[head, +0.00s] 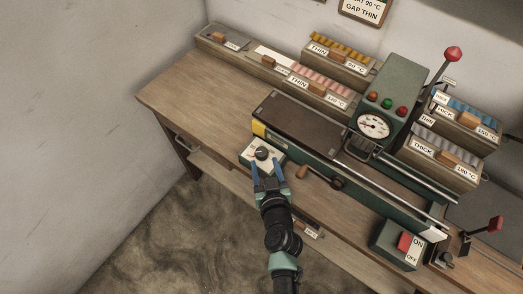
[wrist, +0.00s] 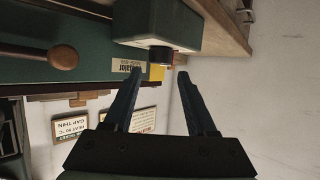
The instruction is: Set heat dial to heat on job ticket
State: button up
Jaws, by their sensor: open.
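The heat dial is a dark round knob (head: 262,153) on a pale-topped box (head: 248,153) at the machine's front left. The knob also shows in the wrist view (wrist: 160,55), under the green box and ahead of my fingers. My gripper (head: 266,165) is open, with its two blue fingers (wrist: 160,76) spread to either side of the knob's line. I cannot tell whether they touch it. The dial's setting is too small to read.
A green machine with a gauge (head: 373,125) and a red-knobbed lever (head: 453,54) stands on the wooden bench (head: 180,92). A wooden-handled crank (head: 302,171) is close right of my gripper. Labelled trays (head: 320,87) sit behind. An on/off switch box (head: 400,247) is at lower right.

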aim_at(262, 152)
jog(key=b+x, duration=0.2)
jog(key=x, duration=0.4)
jog(key=shift+w+f, duration=0.1)
jog(key=shift+w, duration=0.25)
jog(key=shift+c, duration=0.4)
grip_shut()
